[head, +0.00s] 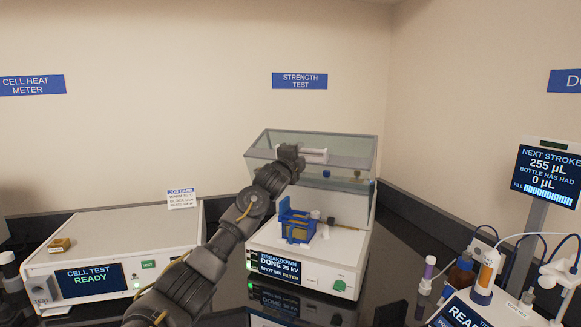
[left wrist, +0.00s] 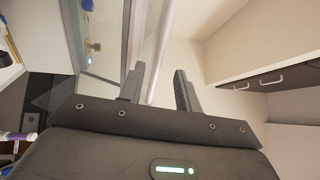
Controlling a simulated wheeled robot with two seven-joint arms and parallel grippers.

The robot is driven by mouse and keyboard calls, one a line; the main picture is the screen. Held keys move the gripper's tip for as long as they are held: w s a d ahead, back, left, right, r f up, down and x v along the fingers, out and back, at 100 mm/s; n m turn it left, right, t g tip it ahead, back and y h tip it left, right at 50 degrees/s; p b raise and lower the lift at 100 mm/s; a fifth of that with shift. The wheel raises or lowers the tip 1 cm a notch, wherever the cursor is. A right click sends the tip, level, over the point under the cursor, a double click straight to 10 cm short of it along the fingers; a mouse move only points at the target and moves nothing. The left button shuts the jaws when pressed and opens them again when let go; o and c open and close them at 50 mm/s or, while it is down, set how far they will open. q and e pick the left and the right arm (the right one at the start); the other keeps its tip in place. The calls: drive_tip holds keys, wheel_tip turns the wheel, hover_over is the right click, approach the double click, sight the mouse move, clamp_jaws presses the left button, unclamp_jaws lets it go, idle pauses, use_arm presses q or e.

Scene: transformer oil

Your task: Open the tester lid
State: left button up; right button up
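The strength tester (head: 309,276) stands at the back middle, its screen reading BREAKDOWN DONE. Its clear lid (head: 355,146) slants above the body and appears raised; I cannot tell how far. A white bar handle (head: 316,156) lies along the lid. My left gripper (head: 297,157) is at the left end of this handle. In the left wrist view the fingers (left wrist: 159,85) are apart, with a pale bar (left wrist: 163,45) showing between them; contact is unclear. A blue cup holder (head: 297,228) sits on the tester under the lid. My right gripper is not clearly seen.
A cell heat meter (head: 93,280) stands at left with a card (head: 181,199) behind it. My left arm crosses the front middle.

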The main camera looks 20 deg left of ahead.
use_arm(q)
drive_tip(key=s+f+b, duration=0.1)
drive_tip(key=s+b, duration=0.2)
drive_tip(key=s, duration=0.5)
drive_tip(key=shift+s+a+f+b, duration=0.15)
drive_tip(key=shift+s+a+b, duration=0.15)
drive_tip(key=shift+b, duration=0.1)
